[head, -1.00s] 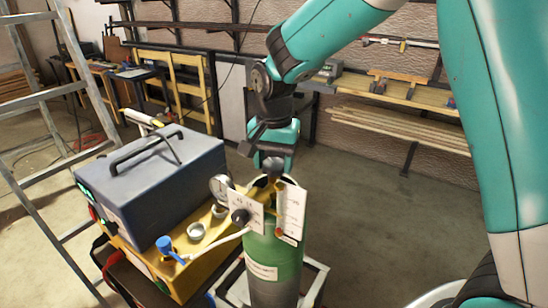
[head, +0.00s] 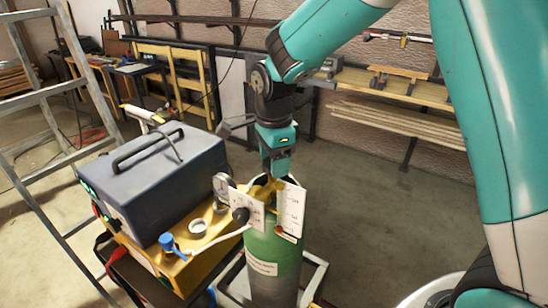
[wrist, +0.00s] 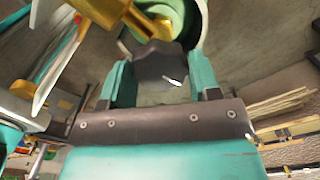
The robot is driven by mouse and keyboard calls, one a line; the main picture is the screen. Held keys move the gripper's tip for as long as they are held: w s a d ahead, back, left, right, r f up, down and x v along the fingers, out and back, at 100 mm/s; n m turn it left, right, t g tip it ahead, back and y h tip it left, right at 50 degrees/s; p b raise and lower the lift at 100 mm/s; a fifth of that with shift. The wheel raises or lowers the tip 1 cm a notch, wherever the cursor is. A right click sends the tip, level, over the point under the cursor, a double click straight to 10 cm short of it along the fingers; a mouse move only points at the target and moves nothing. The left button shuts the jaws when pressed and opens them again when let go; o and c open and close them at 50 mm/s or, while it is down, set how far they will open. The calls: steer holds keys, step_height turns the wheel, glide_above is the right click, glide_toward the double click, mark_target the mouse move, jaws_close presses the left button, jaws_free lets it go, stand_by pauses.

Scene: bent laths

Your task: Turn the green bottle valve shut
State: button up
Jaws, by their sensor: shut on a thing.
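The green bottle (head: 272,258) stands upright in the middle of the head view, with a brass valve body and a gauge (head: 222,184) at its top. Its dark lobed valve knob (wrist: 160,64) shows in the wrist view, above the brass stem. My gripper (head: 277,172) is over the bottle top, pointing down. In the wrist view its two teal fingers stand on either side of the knob, shut on it. In the head view the knob is hidden by my gripper.
White tags (head: 291,208) hang beside the valve. A pale hose (head: 215,242) runs left to a yellow unit with a blue tap (head: 168,242). A dark-blue box (head: 160,180) with a handle sits on that unit. A ladder (head: 55,130) stands far left; floor to the right is clear.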

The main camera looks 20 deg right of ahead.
steer(key=shift+r+m, duration=0.1)
steer(key=shift+m, duration=0.8)
steer(key=o, duration=0.9)
step_height(320, 180, up, 17)
steer(key=shift+r+b, duration=0.15)
steer(key=shift+b, duration=0.9)
